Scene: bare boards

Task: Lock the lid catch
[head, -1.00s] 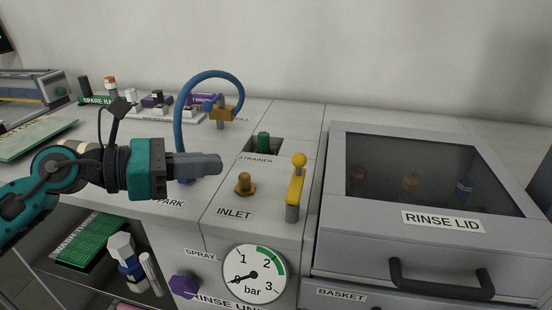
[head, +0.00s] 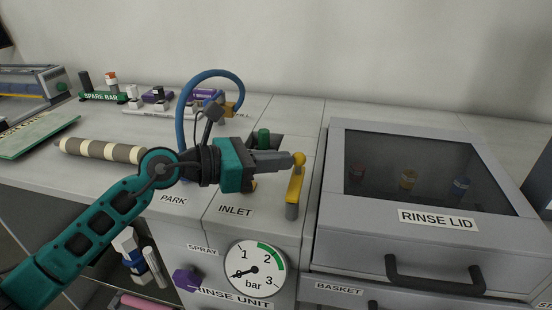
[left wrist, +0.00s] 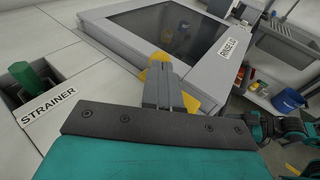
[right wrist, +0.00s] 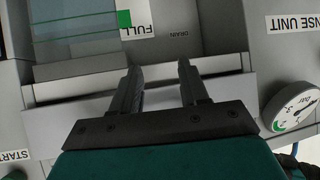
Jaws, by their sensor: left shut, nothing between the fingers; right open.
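The lid catch is a yellow lever (head: 295,186) with a ball knob on a grey post, upright just left of the closed rinse lid (head: 437,217). My left gripper (head: 290,160) is shut and empty, with its fingertips at the lever's knob. In the left wrist view the shut fingers (left wrist: 163,80) cover part of the yellow lever (left wrist: 188,103); I cannot tell whether they touch. My right gripper (right wrist: 160,78) is open and empty in the right wrist view, in front of the rinse unit's lower front, and is not in the head view.
A blue hose (head: 181,110) arches behind my left gripper. The green strainer knob (head: 263,138) stands in a recess beyond it. A pressure gauge (head: 254,268) and purple spray knob (head: 186,280) are on the front. The lid's dark handle (head: 434,283) juts forward.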

